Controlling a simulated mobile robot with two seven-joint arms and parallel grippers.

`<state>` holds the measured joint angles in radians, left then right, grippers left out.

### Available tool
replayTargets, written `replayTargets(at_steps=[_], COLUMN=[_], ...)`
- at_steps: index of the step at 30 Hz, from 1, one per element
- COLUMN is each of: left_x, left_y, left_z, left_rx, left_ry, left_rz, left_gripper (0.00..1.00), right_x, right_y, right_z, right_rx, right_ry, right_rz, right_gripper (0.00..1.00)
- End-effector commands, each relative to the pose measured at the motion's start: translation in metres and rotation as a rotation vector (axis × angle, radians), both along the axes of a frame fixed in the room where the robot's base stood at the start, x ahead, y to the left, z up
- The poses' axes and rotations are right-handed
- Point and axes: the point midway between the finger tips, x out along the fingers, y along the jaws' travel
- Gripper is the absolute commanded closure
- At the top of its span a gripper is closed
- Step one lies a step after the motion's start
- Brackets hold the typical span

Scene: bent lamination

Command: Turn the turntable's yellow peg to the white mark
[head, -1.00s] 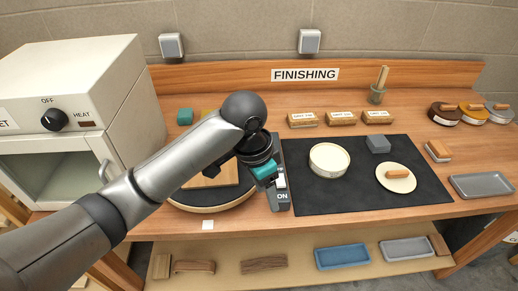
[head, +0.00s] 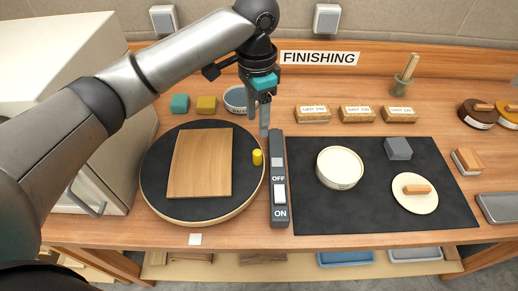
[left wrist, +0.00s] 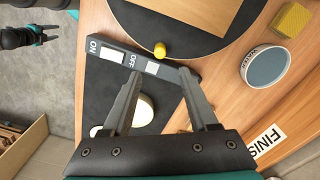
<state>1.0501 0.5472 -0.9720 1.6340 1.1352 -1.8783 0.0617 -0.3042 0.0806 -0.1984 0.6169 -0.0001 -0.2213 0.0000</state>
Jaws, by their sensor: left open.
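The round turntable (head: 160,192) has a dark top and a wooden bent board (head: 200,165) on it. The yellow peg (head: 257,157) stands upright at its right edge; it also shows in the left wrist view (left wrist: 160,50). The white mark (head: 195,239) lies on the table at the turntable's front. My left gripper (head: 258,127) is open and empty, behind the peg in the head view and apart from it. In the left wrist view its fingertips (left wrist: 158,74) point toward the peg. My right gripper (left wrist: 42,36) is small at that view's upper left; its jaws are unclear.
A grey switch box (head: 278,205) marked OFF and ON stands just right of the turntable. Beyond it lies a black mat (head: 400,222) with a cream tub (head: 340,168). Teal and yellow blocks (head: 206,104) and a bowl (head: 235,100) sit behind the turntable. An oven stands left.

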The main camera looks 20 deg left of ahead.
Motion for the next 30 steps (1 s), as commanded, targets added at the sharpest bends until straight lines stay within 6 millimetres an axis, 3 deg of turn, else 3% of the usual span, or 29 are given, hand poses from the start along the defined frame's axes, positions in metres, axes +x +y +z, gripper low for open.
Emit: replayTargets(at_steps=[5,15,21,30], left_x=[-0.001,-0.001,0.000,0.000], left_y=[0.000,0.000,0.000,0.000], left_z=[-0.042,-0.107,-0.123,-0.126], left_rx=[0.001,0.001,0.000,0.000], left_ry=[0.004,0.001,-0.001,-0.001], left_rz=[0.002,0.001,0.000,0.000], left_gripper=[0.40,0.40,0.40,0.40], right_x=[-0.008,0.008,0.008,0.007], right_y=[0.000,0.001,0.001,0.001], right_z=[-0.006,-0.013,-0.014,-0.015], right_rx=[-0.001,0.002,0.003,0.003], right_ry=[0.013,-0.013,-0.014,-0.013], right_rz=[0.000,0.002,0.002,0.002], right_gripper=[0.50,0.50,0.50,0.50])
